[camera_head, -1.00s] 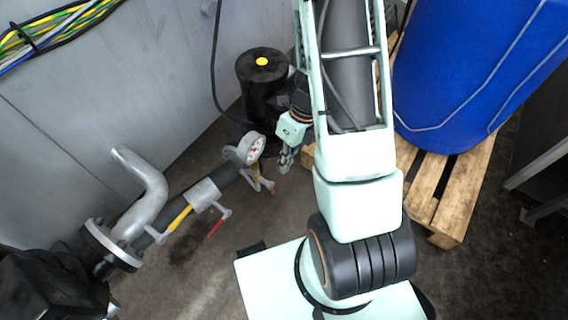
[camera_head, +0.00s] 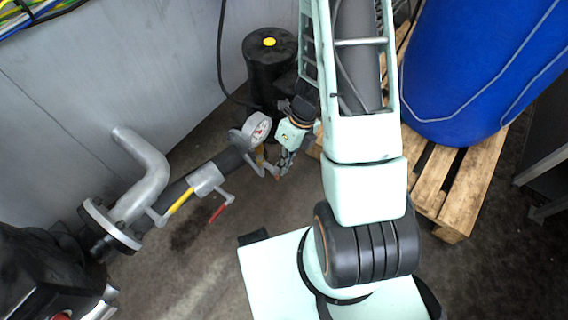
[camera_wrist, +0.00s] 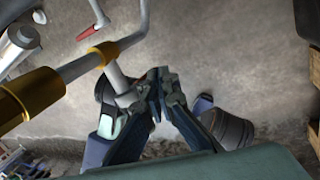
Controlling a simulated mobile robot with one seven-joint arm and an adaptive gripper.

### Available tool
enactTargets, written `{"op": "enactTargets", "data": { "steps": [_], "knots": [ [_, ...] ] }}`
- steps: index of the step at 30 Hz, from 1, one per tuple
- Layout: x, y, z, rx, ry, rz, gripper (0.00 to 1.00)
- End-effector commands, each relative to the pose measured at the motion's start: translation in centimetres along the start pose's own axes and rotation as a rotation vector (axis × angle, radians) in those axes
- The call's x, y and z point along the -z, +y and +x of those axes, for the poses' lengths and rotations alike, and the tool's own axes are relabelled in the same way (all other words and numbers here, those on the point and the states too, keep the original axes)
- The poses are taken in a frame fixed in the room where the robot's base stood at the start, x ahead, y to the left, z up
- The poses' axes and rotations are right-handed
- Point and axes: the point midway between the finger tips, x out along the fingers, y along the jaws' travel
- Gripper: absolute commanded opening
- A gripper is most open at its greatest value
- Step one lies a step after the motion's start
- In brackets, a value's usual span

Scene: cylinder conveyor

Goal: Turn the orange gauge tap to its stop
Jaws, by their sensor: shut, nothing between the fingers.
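The gauge (camera_head: 257,127) has a white dial and sits at the end of the dark pipe in the head view. The tap (camera_head: 266,168) is below it, a thin metal piece with a small orange-red tip (camera_head: 277,178). My gripper (camera_head: 284,168) is shut and empty, just right of the tap. In the wrist view my gripper (camera_wrist: 160,82) points at the floor beside a bent grey pipe with a brass ring (camera_wrist: 100,53). A small reddish spot shows by the fingertips, partly hidden by them. I cannot tell whether the fingers touch the tap.
A yellow lever (camera_head: 181,200) and a red lever (camera_head: 217,213) sit along the pipe to the left. A black cylinder (camera_head: 268,75) with a yellow cap stands behind. A blue barrel (camera_head: 470,75) on a wooden pallet (camera_head: 440,190) is at the right. Bare floor lies in front.

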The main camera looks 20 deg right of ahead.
Motion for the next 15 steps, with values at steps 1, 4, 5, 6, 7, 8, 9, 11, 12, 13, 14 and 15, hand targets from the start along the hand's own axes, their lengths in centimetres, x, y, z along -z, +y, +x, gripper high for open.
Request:
{"op": "enactTargets", "data": {
  "steps": [1, 4, 5, 6, 7, 8, 9, 11, 12, 13, 14, 15],
  "knots": [
    [0.04, 0.12, -0.01, -0.015, 0.003, 0.003, 0.0],
    [0.09, 0.54, 0.23, -0.052, 0.01, 0.005, 0.0],
    [0.06, 0.67, 0.28, -0.061, 0.01, 0.005, 0.0],
    [0.09, 0.82, 0.37, -0.068, 0.011, 0.006, 0.0],
    [0.1, 0.87, 0.45, -0.067, 0.011, 0.006, 0.0],
    [0.11, 0.87, 0.54, -0.067, 0.011, 0.005, 0.0],
    [0.09, 0.83, 0.65, -0.066, 0.011, 0.004, 0.0],
    [0.08, 0.81, 0.74, -0.066, 0.01, 0.003, 0.0],
    [0.08, 0.82, 0.76, -0.066, 0.01, 0.003, 0.0],
    [0.09, 0.84, 0.76, -0.066, 0.01, 0.003, 0.0],
    [0.09, 0.85, 0.77, -0.067, 0.01, 0.003, 0.0],
    [0.09, 0.87, 0.78, -0.067, 0.011, 0.003, 0.0]
  ]
}}
